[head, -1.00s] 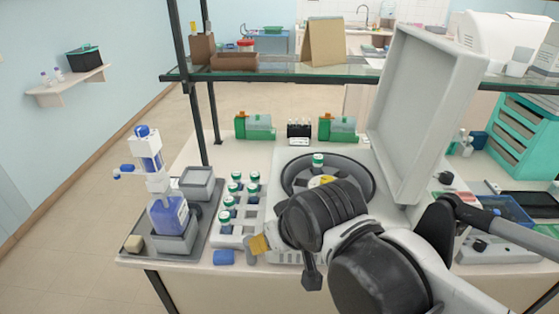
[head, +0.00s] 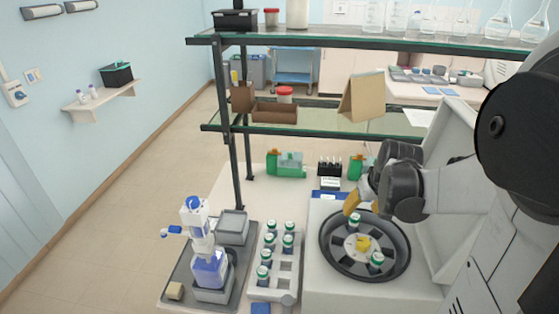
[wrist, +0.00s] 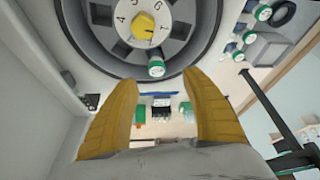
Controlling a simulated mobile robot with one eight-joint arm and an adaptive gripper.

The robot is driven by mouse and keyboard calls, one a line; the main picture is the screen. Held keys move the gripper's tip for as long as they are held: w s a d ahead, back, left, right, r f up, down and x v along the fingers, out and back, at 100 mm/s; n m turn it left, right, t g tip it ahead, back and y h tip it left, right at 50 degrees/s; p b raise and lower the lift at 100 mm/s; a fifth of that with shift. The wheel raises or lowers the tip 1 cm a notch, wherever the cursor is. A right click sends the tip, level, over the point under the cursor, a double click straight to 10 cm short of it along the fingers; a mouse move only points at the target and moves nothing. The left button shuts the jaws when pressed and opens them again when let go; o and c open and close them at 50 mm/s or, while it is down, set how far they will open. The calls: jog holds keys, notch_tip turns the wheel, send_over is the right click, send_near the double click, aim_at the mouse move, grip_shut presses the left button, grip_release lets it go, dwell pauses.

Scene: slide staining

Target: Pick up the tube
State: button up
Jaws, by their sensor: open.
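A white tube with a green cap (head: 355,219) stands in a slot at the far side of the round dark centrifuge rotor (head: 336,246). It also shows in the wrist view (wrist: 156,68), in line with the space between my fingertips. A second green-capped tube (head: 377,260) sits in the rotor's near right part. My gripper (head: 350,204) is over the far rim of the rotor, close to the first tube in the head view. In the wrist view its two yellow fingers (wrist: 159,82) are spread wide, with nothing held. The tubes' lower parts are hidden in the rotor.
A white rack (head: 285,267) with several green-capped tubes stands left of the centrifuge. A blue bottle (head: 208,268) stands on a grey tray farther left. The raised centrifuge lid (head: 455,150) is behind my arm. A glass shelf (head: 310,123) spans above the bench's back.

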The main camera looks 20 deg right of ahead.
aim_at(356, 219)
jog(key=x, duration=0.2)
jog(key=b+x, duration=0.1)
jog(key=x, duration=0.2)
jog(key=shift+d+f, duration=0.3)
jog(key=shift+d, duration=0.15)
jog(key=b+x, duration=0.1)
jog(key=x, duration=0.4)
jog(key=shift+w+f, duration=0.2)
grip_shut()
